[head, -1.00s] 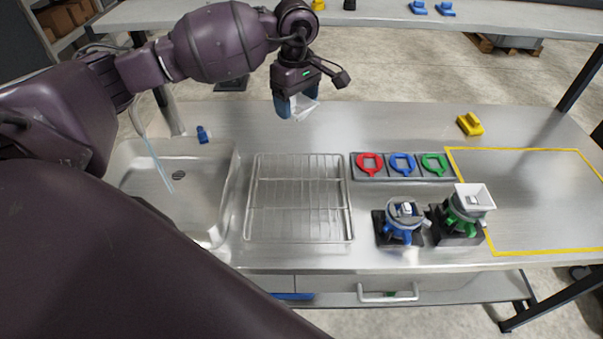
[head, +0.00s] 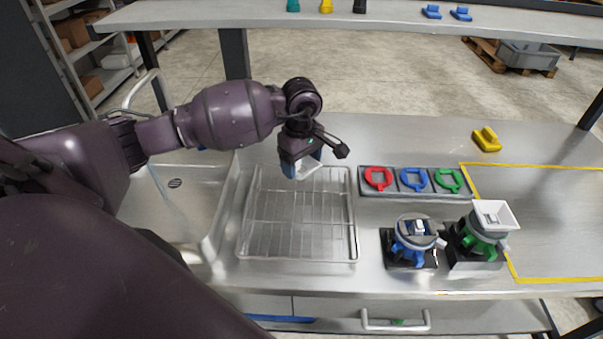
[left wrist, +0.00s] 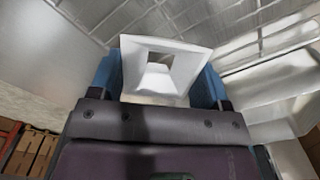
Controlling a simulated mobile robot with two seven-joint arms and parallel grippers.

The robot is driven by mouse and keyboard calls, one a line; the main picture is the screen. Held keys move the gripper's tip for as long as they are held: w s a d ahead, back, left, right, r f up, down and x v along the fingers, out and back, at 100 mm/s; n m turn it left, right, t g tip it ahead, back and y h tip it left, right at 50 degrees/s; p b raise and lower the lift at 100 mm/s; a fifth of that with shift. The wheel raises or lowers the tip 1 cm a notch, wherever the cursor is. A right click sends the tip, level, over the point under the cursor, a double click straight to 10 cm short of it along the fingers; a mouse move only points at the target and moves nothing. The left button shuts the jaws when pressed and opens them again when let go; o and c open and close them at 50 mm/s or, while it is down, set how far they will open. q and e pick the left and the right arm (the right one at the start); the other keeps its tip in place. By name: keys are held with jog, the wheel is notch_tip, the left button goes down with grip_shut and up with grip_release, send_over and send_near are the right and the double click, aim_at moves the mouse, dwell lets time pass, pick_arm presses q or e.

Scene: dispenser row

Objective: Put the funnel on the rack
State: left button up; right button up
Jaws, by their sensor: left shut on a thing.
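My left gripper (head: 301,169) is shut on a white funnel (head: 309,171), which shows only partly below the fingers in the head view. In the left wrist view the funnel (left wrist: 160,68) sits between the blue fingertips, its square opening facing the camera. The rack (head: 298,228) is a wire grid lying on the steel counter between the sink and the coloured rings. The gripper and funnel are over the rack's far edge in the head view; the height above it is hard to tell. My right gripper is not in view.
The sink (head: 165,188) lies left of the rack. A tray with red, blue and green rings (head: 413,180) is right of it. A blue dispenser (head: 414,238) and a green one with a white funnel on top (head: 482,228) stand front right. A yellow block (head: 487,140) lies behind.

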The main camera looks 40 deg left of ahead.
aim_at(302, 184)
pick_arm(q)
notch_tip(302, 184, down, 4)
jog(key=shift+w+r+b, duration=0.1)
jog(key=shift+r+b, duration=0.15)
jog(key=shift+b, duration=0.2)
jog(key=shift+r, duration=0.15)
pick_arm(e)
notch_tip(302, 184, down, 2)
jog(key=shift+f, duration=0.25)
pick_arm(q)
jog(key=o, duration=0.5)
jog(key=shift+f, duration=0.25)
jog(key=o, duration=0.4)
jog(key=shift+o, duration=0.2)
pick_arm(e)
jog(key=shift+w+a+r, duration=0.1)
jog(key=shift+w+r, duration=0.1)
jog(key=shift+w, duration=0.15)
pick_arm(q)
jog(key=shift+r, duration=0.15)
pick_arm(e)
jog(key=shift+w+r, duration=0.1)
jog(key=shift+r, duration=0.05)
